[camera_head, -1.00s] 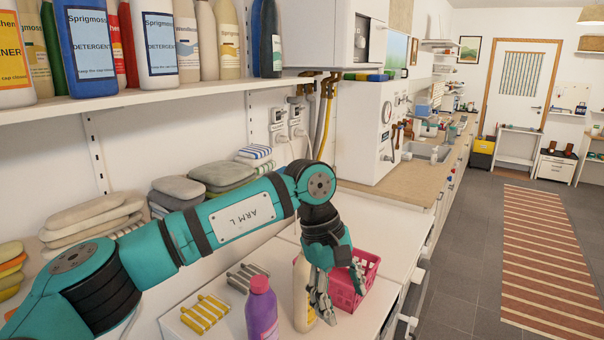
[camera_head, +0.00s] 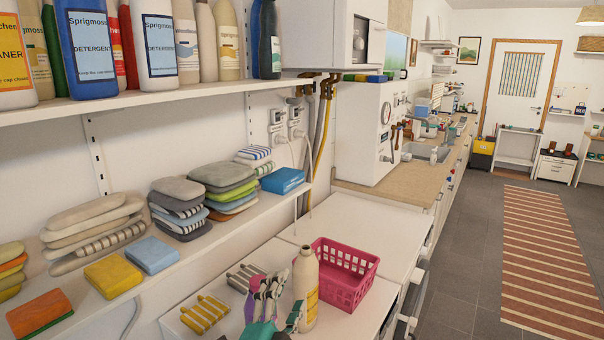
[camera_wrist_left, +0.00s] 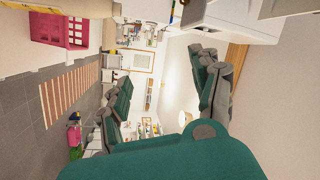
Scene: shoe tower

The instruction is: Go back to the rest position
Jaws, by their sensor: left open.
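My left gripper (camera_head: 280,298) is low at the bottom of the head view, over the white worktop's near part. It is open, with its grey fingers spread and empty. It partly hides a purple bottle with a pink cap (camera_head: 256,277). A cream bottle (camera_head: 305,280) stands upright just right of the gripper; I cannot tell whether they touch. In the left wrist view the two fingers (camera_wrist_left: 162,66) are wide apart with nothing between them. My right gripper is not in view.
A pink basket (camera_head: 362,290) stands on the white top behind the cream bottle. A shelf with stacked sponges and cloths (camera_head: 180,207) runs along the wall. The floor at right is open.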

